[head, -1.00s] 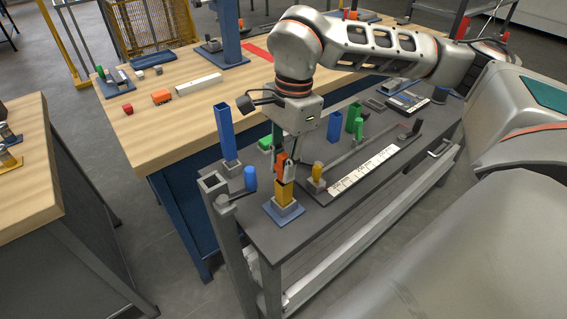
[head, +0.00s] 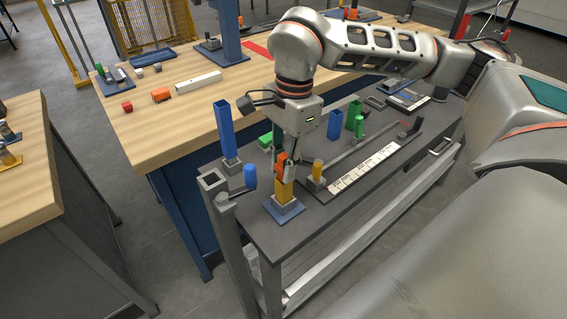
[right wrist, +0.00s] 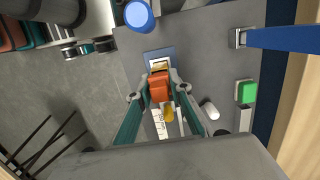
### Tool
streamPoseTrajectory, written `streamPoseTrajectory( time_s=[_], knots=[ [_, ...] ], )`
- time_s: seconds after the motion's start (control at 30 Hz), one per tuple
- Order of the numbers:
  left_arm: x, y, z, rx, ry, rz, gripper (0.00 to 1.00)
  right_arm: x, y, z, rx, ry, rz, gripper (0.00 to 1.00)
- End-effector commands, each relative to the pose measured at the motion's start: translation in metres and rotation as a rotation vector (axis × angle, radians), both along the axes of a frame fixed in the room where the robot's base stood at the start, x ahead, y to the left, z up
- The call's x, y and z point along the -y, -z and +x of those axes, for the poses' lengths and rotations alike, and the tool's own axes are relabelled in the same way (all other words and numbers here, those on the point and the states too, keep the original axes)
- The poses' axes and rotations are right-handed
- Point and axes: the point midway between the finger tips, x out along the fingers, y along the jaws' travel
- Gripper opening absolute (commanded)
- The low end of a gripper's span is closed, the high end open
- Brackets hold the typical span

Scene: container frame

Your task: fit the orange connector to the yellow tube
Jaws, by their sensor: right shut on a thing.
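The yellow tube (head: 284,191) stands upright in a grey socket on a blue base plate (head: 275,209), at the near left end of the dark bench. My right gripper (head: 286,170) points down above it, shut on the orange connector (head: 281,162). In the right wrist view the connector (right wrist: 159,87) lies between the two fingertips (right wrist: 160,92). It covers most of the tube, so only a bit near the blue plate shows. The connector is at the tube's top; whether it is seated on it I cannot tell. My left gripper is not in view.
A short yellow post (head: 317,169) stands just right of the tube, beside a white ruler strip (head: 363,170). A blue-handled crank (head: 250,177) is close on the left. A tall blue post (head: 225,131) and a green block (head: 265,141) stand behind.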

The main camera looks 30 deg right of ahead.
Motion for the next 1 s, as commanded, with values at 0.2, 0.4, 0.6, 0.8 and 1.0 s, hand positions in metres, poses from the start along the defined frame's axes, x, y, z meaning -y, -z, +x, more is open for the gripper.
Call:
streamPoseTrajectory(
  time_s=[0.2,0.4,0.6,0.8,1.0],
  knots=[
    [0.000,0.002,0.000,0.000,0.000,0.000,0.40,0.000,0.004,0.000,0.000,0.000,0.000,0.05],
    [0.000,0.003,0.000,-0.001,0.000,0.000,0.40,0.000,0.006,0.000,-0.001,0.000,0.000,0.05],
    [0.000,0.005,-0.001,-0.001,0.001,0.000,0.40,0.000,0.009,0.000,-0.001,0.000,0.000,0.05],
    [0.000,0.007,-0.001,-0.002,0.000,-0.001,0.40,0.000,0.012,0.000,0.000,0.000,0.000,0.05],
    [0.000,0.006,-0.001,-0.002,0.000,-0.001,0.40,0.000,0.011,0.000,0.000,0.000,0.000,0.39]
  ],
)
